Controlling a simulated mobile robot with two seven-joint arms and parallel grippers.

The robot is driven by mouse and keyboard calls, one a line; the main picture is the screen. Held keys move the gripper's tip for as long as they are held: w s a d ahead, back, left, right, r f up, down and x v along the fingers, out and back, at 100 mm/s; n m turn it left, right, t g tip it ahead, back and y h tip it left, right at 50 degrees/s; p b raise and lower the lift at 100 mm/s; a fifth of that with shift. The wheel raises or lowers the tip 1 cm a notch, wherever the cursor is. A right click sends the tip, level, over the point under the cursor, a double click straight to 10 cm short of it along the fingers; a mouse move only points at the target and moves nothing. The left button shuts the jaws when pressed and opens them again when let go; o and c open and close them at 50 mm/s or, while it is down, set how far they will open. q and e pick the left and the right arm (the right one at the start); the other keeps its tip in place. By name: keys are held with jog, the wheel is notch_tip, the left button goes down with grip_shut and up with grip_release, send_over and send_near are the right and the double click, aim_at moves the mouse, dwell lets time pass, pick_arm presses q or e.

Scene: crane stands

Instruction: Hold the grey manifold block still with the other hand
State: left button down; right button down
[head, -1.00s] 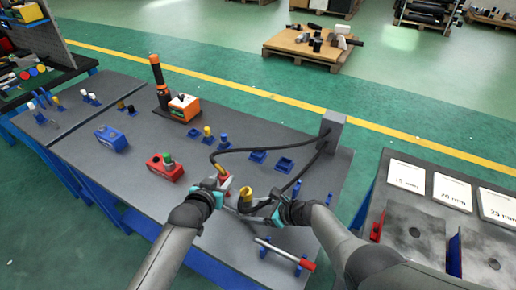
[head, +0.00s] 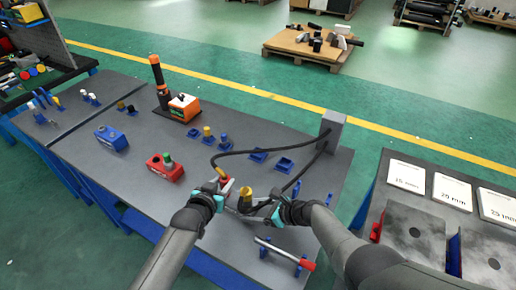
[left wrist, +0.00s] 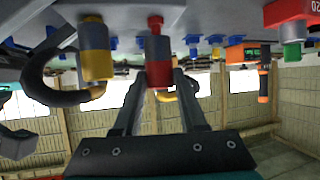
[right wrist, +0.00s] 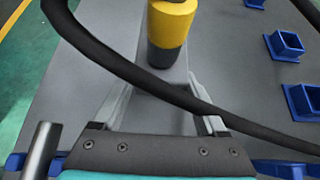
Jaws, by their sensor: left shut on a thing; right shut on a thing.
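The grey manifold block (right wrist: 172,85) lies between the fingers of my right gripper (right wrist: 165,100) in the right wrist view. A yellow and grey fitting (right wrist: 170,25) stands upright on it; it also shows in the head view (head: 246,196). My right gripper (head: 266,206) is shut on the block, which the hands mostly hide in the head view. My left gripper (head: 221,188) is shut on a red cylindrical fitting (left wrist: 158,55), beside the yellow one. I cannot tell whether the red fitting touches the block.
A black hose (head: 240,152) loops from a grey post (head: 332,130) to the work area and crosses in front of the right wrist camera. A red-handled bar (head: 285,253) lies on blue supports at the near edge. Red (head: 165,168) and blue (head: 112,138) blocks stand left.

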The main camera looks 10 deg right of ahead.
pick_arm(q)
jog(key=shift+f, duration=0.75)
jog(key=shift+c, duration=1.9)
grip_release()
jog(key=shift+s, duration=0.1)
jog(key=shift+v, duration=2.4)
jog(key=shift+s+a+r, duration=0.1)
jog(key=shift+s, duration=0.05)
jog(key=v, duration=1.1)
jog(key=shift+s+r, duration=0.2)
jog(key=shift+s, duration=0.1)
